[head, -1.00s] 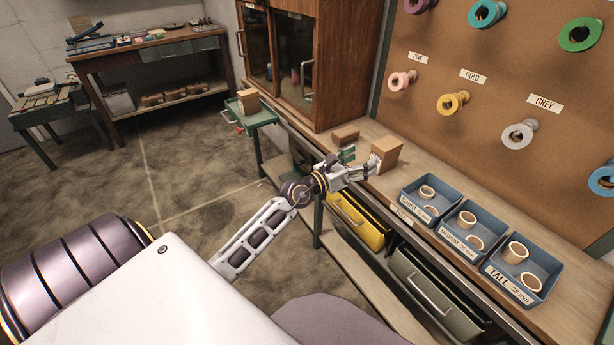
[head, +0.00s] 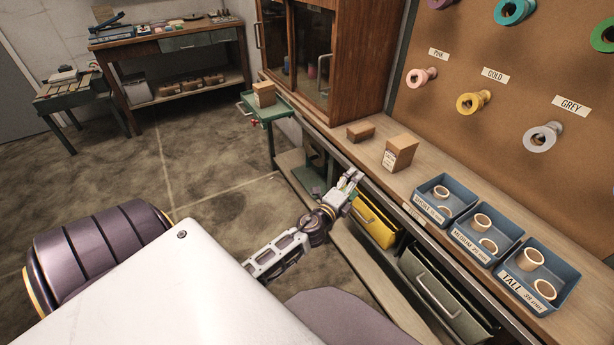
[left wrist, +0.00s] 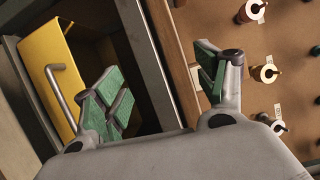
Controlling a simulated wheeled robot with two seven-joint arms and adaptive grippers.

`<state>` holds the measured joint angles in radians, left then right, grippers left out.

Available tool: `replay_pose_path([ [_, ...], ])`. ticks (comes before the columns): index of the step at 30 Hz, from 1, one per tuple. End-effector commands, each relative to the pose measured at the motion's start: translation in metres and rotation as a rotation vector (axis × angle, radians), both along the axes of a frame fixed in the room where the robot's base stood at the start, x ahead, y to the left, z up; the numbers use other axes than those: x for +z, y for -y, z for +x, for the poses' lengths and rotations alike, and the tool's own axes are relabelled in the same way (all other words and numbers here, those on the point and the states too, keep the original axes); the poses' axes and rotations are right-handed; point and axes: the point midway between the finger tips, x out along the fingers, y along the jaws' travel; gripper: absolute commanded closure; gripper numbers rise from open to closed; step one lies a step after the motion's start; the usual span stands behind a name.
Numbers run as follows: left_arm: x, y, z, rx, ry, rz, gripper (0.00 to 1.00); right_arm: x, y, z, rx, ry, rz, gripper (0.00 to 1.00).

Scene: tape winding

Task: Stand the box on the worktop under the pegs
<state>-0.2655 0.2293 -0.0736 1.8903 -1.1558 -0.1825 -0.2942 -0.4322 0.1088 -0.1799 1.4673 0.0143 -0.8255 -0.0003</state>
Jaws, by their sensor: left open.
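A brown cardboard box (head: 400,152) with a printed label on its near side stands upright on the wooden worktop (head: 440,172). The pegboard with its pegs rises behind it. My left gripper (head: 347,184) is open and empty, in front of the worktop's front edge and apart from the box. In the left wrist view its two green-padded fingers (left wrist: 160,85) are spread wide with nothing between them. I cannot make out the box clearly in that view. My right gripper is not in view.
A small flat box (head: 361,131) lies left of the upright one. Blue trays (head: 545,297) of rings stand to the right. A yellow bin (head: 378,229) hangs below the worktop. A green trolley (head: 250,108) holds another box. A wooden cabinet (head: 350,50) stands at the back.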

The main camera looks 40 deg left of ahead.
Motion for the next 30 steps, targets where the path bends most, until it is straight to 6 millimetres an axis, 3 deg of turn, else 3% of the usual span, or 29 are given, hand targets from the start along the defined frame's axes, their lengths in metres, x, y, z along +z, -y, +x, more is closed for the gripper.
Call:
replay_pose_path([
  [8, -0.097, -0.012, -0.028, 0.152, -0.201, -0.340, 0.28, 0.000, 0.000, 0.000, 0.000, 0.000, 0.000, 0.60],
  [14, -0.182, -0.012, -0.066, 0.291, -0.381, -0.575, 0.28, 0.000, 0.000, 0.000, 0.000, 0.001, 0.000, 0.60],
  [23, -0.306, 0.008, -0.154, 0.541, -0.677, -0.886, 0.28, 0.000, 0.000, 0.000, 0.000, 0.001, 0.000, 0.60],
  [30, -0.384, 0.041, -0.245, 0.767, -0.920, -1.097, 0.28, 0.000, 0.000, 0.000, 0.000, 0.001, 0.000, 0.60],
])
